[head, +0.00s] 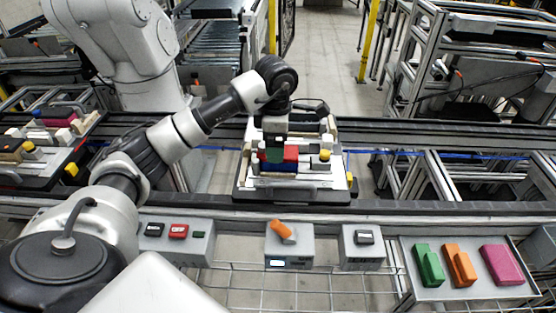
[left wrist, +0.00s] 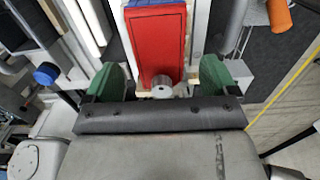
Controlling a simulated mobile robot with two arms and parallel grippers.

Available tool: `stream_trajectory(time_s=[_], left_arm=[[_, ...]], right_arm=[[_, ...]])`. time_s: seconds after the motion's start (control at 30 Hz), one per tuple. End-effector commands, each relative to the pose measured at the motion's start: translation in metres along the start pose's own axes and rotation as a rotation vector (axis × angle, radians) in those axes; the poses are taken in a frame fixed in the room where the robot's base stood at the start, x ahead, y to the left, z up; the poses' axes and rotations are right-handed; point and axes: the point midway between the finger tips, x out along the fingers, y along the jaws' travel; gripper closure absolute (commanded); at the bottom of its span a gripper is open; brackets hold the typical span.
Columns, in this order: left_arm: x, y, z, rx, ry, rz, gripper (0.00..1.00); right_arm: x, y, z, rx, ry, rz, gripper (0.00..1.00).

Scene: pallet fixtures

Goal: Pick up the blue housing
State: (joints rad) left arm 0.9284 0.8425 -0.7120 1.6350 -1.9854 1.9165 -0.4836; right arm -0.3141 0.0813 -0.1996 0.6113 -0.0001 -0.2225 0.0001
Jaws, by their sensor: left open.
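A fixture pallet (head: 240,187) sits on the conveyor in the middle of the head view. On it lies a red block (head: 291,153), with a blue part (head: 278,167) showing just below its front edge. The blue part is mostly hidden, and I cannot tell its full shape. My left gripper (head: 273,153) points down over the pallet at the red block. In the left wrist view its green fingers stand apart, with the red block (left wrist: 156,45) in front of the gap between them. The jaws are open; I cannot tell whether they touch anything. My right gripper is in neither view.
A second loaded pallet (head: 40,140) stands at the left. In front of the conveyor are grey control boxes (head: 290,248) and a tray (head: 432,292) with green, orange and magenta parts. A yellow knob (head: 324,155) stands near the red block. Conveyor rails run across.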

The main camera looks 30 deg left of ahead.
Motion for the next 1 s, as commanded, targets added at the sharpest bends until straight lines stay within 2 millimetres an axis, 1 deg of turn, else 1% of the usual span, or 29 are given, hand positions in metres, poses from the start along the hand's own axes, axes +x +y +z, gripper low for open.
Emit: stream_trajectory(time_s=[0.03, 0.1, 0.2, 0.33, 0.5, 0.53, 0.7, 0.97, 1.0], left_arm=[[0.007, -0.001, 0.000, 0.000, 0.002, -0.006, 0.13], [0.018, 0.000, 0.000, 0.000, 0.001, -0.006, 0.13], [0.032, 0.001, 0.000, 0.000, 0.000, -0.004, 0.13], [0.039, 0.001, 0.000, 0.000, -0.001, -0.002, 0.13], [0.039, 0.001, 0.000, 0.000, -0.001, -0.001, 0.13], [0.039, 0.001, 0.000, 0.001, -0.001, -0.001, 0.14], [0.039, 0.001, 0.000, 0.001, -0.001, -0.001, 0.40], [0.039, 0.001, 0.000, 0.001, -0.001, -0.001, 0.80], [0.039, 0.001, 0.000, 0.001, -0.001, -0.001, 0.86]], right_arm=[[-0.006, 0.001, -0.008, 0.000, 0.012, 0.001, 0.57], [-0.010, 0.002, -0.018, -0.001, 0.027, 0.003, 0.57], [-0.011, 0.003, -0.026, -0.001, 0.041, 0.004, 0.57], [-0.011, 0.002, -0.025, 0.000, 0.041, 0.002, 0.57], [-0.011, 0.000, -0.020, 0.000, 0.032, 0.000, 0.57], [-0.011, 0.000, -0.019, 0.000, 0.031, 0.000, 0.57], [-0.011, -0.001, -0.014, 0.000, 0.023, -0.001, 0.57], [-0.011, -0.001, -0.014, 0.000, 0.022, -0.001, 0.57], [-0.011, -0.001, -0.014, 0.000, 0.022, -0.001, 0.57]])
